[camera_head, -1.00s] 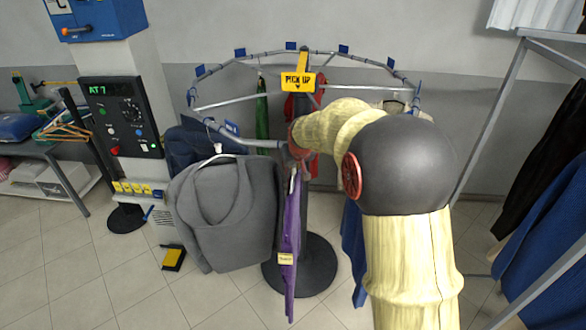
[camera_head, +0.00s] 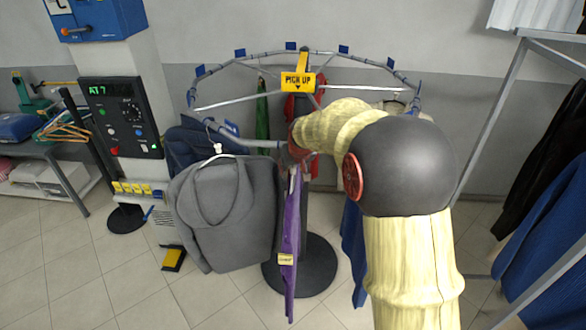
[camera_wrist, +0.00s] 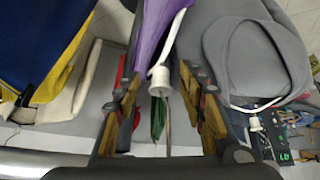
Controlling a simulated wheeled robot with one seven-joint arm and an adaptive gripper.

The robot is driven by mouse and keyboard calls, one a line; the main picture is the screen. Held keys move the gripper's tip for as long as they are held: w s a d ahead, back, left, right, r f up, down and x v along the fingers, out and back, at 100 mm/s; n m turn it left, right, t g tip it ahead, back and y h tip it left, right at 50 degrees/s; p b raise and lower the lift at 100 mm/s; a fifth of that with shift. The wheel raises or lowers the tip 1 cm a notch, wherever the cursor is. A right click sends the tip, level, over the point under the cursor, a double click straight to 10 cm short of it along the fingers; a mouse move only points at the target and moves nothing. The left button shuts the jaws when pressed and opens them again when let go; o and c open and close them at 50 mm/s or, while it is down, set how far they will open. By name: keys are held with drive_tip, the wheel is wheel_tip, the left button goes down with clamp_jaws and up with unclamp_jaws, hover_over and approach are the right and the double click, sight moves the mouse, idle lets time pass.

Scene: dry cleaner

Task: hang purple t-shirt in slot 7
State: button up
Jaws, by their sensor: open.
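The purple t-shirt (camera_head: 291,230) hangs edge-on, with a pale tag low on it, just below my gripper (camera_head: 296,155) at the front of the round rail (camera_head: 262,143). My arm hides most of the gripper and the hanger's top in the head view. In the wrist view, my gripper (camera_wrist: 160,95) has its fingers apart, with the t-shirt's white hanger (camera_wrist: 160,77) and purple cloth (camera_wrist: 155,28) between them. I cannot tell if the hook rests on the rail. The panel (camera_head: 122,118) reads "AT 7". No slot number is legible.
A grey hooded garment (camera_head: 225,215) hangs close on the left of the t-shirt. A yellow "PICK UP" sign (camera_head: 298,82) stands above the rail. Green (camera_head: 262,108) and blue (camera_head: 352,240) garments hang farther round. A metal rack (camera_head: 492,120) stands at the right.

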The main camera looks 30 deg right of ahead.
drive_tip(key=v, duration=1.2)
drive_tip(key=shift+w, duration=0.1)
drive_tip(key=s+a+b, duration=0.5)
drive_tip(key=s+a, duration=0.4)
drive_tip(key=s, duration=0.4)
drive_tip(key=shift+b, duration=0.3)
drive_tip(key=shift+s, duration=0.15)
idle(0.5)
drive_tip(key=s+a+f+n+y+b, duration=0.1)
drive_tip(key=s+a+f+b, duration=0.3)
drive_tip(key=s+f+b, duration=0.5)
drive_tip(key=s+a+f+n+y+b, duration=0.1)
drive_tip(key=s+a+f+b, duration=0.3)
drive_tip(key=s+f+b, duration=0.5)
drive_tip(key=shift+s+a+f+g, duration=0.25)
drive_tip(key=shift+f+g, duration=0.15)
drive_tip(key=shift+f, duration=2.45)
